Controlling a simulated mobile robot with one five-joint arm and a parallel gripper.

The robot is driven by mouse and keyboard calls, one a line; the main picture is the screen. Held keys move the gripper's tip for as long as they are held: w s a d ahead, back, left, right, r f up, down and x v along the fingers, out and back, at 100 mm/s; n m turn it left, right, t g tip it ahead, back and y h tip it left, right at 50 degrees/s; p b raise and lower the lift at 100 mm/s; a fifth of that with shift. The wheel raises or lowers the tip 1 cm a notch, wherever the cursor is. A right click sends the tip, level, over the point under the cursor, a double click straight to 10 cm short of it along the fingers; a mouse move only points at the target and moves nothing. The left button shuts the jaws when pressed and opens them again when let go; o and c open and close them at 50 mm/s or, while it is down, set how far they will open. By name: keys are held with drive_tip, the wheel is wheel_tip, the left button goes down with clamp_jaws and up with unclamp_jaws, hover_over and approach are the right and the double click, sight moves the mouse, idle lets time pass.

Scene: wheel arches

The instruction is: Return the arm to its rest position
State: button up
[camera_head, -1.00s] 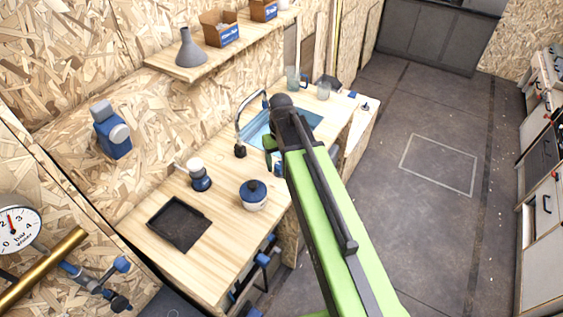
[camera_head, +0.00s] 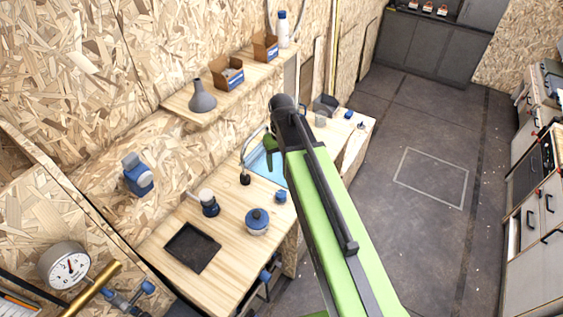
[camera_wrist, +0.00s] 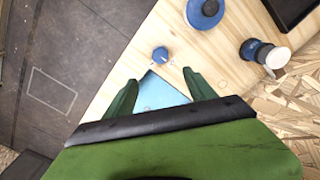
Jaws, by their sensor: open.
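My green arm (camera_head: 335,215) reaches up from the bottom of the head view, over the right side of the wooden counter (camera_head: 232,222). Its dark wrist end lies in front of the blue sink (camera_head: 266,165). My gripper (camera_wrist: 160,92) shows in the wrist view with two dark green fingers spread apart and nothing between them. The light blue sink basin lies below and between the fingers. In the head view only one finger shows clearly, beside the wrist.
On the counter are a black tray (camera_head: 192,247), a blue-lidded pot (camera_head: 257,221), a blue-and-white item (camera_head: 209,202) and a small blue knob-like item (camera_head: 281,196). A shelf (camera_head: 175,103) holds a grey funnel (camera_head: 202,97) and boxes (camera_head: 228,73). Open floor (camera_head: 420,225) lies to the right.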

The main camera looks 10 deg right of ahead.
drive_tip(key=shift+f, duration=0.1)
drive_tip(key=shift+m, duration=0.3)
drive_tip(key=s+f+b, duration=0.2)
drive_tip(key=f+b, duration=0.3)
drive_tip(key=s+f+b, duration=0.2)
drive_tip(key=f+b, duration=0.3)
drive_tip(key=s+f+b, duration=0.3)
drive_tip(key=f+b, duration=0.3)
drive_tip(key=shift+s+d, duration=0.1)
drive_tip(key=shift+d, duration=0.05)
drive_tip(key=shift+s+r+p, duration=0.35)
drive_tip(key=shift+s+r, duration=0.05)
drive_tip(key=shift+s, duration=0.3)
drive_tip(key=shift+w+r+m, duration=0.1)
drive_tip(key=shift+r+m, duration=0.05)
drive_tip(key=shift+m, duration=0.25)
